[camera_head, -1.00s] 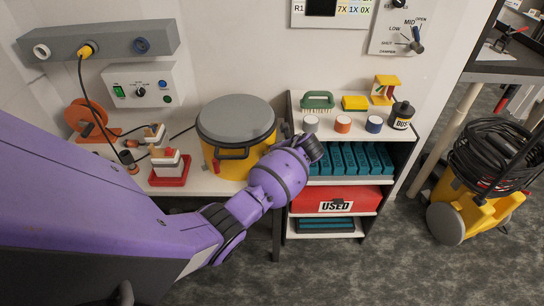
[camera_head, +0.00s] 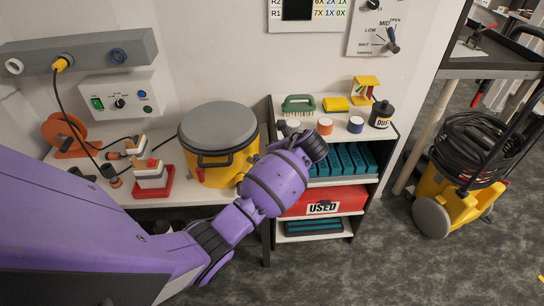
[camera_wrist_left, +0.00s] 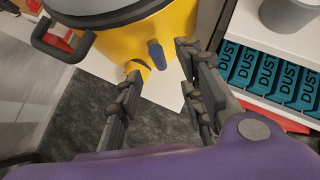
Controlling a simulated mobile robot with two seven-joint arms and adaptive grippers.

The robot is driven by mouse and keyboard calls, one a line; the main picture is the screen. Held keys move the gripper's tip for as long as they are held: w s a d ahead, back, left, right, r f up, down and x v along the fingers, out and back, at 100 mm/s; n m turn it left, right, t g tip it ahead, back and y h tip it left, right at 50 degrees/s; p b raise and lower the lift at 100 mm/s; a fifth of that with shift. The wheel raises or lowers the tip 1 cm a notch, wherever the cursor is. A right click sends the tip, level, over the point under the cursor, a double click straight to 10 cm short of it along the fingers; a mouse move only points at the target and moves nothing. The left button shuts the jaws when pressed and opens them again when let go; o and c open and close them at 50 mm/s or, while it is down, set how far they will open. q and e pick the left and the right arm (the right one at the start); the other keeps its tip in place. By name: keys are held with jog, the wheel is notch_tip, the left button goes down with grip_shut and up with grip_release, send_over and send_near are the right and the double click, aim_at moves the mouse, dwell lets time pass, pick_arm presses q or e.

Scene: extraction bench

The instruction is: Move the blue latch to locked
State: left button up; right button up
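The yellow canister (camera_head: 232,168) with a grey lid stands on the bench. The blue latch (camera_wrist_left: 156,54) sticks out from the canister's side in the left wrist view, beside a yellow round fitting (camera_wrist_left: 138,69). In the head view my arm hides the latch. My left gripper (camera_wrist_left: 158,64) is open, with one finger on each side of the latch; I cannot tell whether either touches it. In the head view the left gripper (camera_head: 291,133) is mostly hidden behind my purple wrist. My right gripper is not in view.
The shelf unit (camera_head: 362,203) stands close right of the canister, holding teal dust boxes (camera_head: 345,160) and a red "USED" box (camera_head: 340,198). A red tray with a stacked block (camera_head: 152,174) stands to the left. A yellow cart with black hose (camera_head: 470,150) is farther right.

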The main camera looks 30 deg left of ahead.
pick_arm(q)
jog(key=shift+v, duration=1.65)
jog(key=w+d+r+n+t+h, duration=0.1)
jog(key=w+d+n+t+h, duration=0.2)
jog(key=w+d+n+t, duration=0.3)
jog(key=s+d+f+n+t+h, duration=0.1)
jog(key=s+d+f+n+h, duration=0.4)
jog(key=s+d+f+n, duration=0.15)
jog(key=s+f+n, duration=0.3)
jog(key=s+f, duration=0.2)
jog(key=s, duration=0.6)
jog(key=s+a+f+n+g, duration=0.1)
jog(key=s+f+n, duration=0.2)
jog(key=s, duration=0.8)
jog(key=s+a+f+n, duration=0.1)
jog(key=s+f+n, duration=0.3)
jog(key=s, duration=0.7)
notch_tip(320, 180, down, 3)
jog(key=shift+s+r+g+h, duration=0.2)
jog(key=shift+s+g+h, duration=0.1)
jog(key=shift+s, duration=0.1)
